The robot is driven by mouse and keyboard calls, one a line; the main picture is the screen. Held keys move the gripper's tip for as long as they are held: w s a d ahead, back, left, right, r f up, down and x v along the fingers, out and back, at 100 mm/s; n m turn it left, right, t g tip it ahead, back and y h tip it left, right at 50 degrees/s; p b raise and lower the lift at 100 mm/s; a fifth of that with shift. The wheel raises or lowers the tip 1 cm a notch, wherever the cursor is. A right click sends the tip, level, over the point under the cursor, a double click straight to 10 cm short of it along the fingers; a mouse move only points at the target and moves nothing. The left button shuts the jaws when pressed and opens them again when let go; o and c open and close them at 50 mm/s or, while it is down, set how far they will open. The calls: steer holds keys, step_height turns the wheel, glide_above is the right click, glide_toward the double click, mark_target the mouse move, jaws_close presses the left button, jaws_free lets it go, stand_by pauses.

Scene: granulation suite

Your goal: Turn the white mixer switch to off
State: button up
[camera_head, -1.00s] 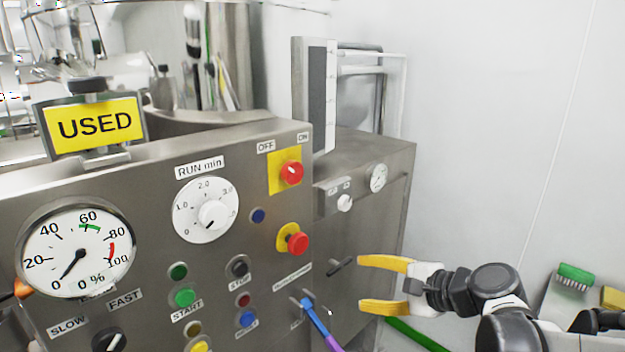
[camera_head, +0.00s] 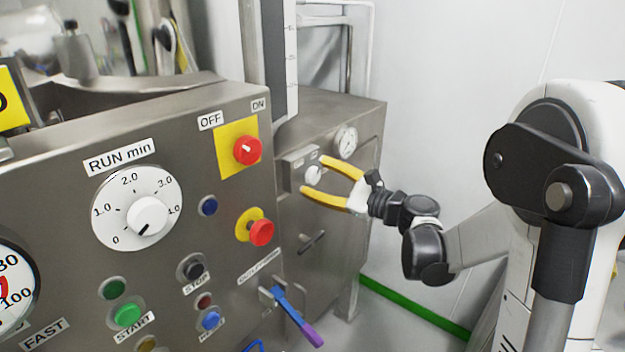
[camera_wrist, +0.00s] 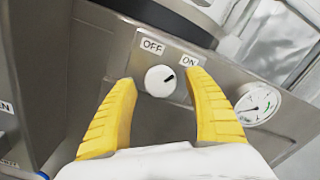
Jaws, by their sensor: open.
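The white mixer switch (camera_head: 313,175) is a small round knob on a raised plate on the side cabinet. In the wrist view the knob (camera_wrist: 160,80) sits under OFF and ON labels, and its black mark points up and right toward ON. My gripper (camera_head: 312,176) has yellow fingers, spread open and empty, reaching in from the right at the knob's height. In the wrist view my gripper's fingertips (camera_wrist: 163,84) flank the knob on the left and right, with a gap on each side. I cannot tell whether anything touches.
A red rotary switch (camera_head: 247,150) on a yellow plate and a red mushroom button (camera_head: 261,232) are on the front panel to the left. A round gauge (camera_head: 346,141) is just right of the knob. A dark handle (camera_head: 312,241) is below.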

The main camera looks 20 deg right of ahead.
steer(key=shift+x, duration=0.75)
steer(key=c, duration=1.2)
steer(key=shift+n, duration=0.3)
steer(key=n, duration=1.1)
steer(key=shift+n, duration=0.3)
